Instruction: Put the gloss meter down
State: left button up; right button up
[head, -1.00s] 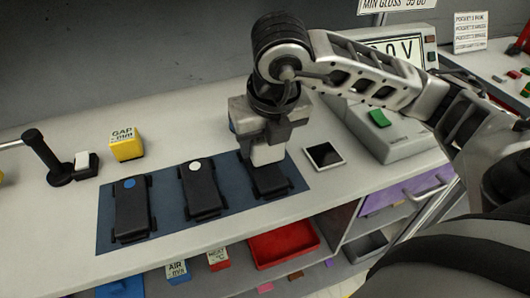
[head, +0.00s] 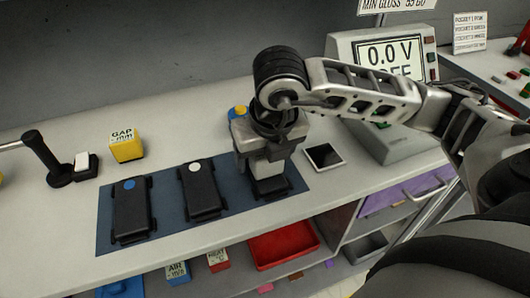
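My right gripper (head: 268,158) is over the right-hand end of the blue mat (head: 226,208), pointing down. A pale grey block (head: 268,169), apparently the gloss meter, shows between its dark fingers; no label can be read. The block is low over the rightmost black module (head: 284,189), which it partly hides. I cannot tell whether they touch. Two other black modules, one with a blue dot (head: 131,208) and one with a white dot (head: 203,190), lie to the left. My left gripper is not in view.
A yellow GAP block (head: 126,146) and a black post (head: 42,157) stand at left. A small dark-screened square (head: 324,157) and a display unit (head: 391,58) are at right. The red tray (head: 284,246) is below.

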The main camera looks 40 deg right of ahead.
jog(key=shift+r, duration=0.45)
pick_arm(q)
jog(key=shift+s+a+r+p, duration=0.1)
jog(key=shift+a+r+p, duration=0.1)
jog(key=shift+p, duration=0.55)
pick_arm(e)
jog(key=v, duration=1.1)
jog(key=shift+r, duration=0.3)
jog(key=shift+s, duration=0.1)
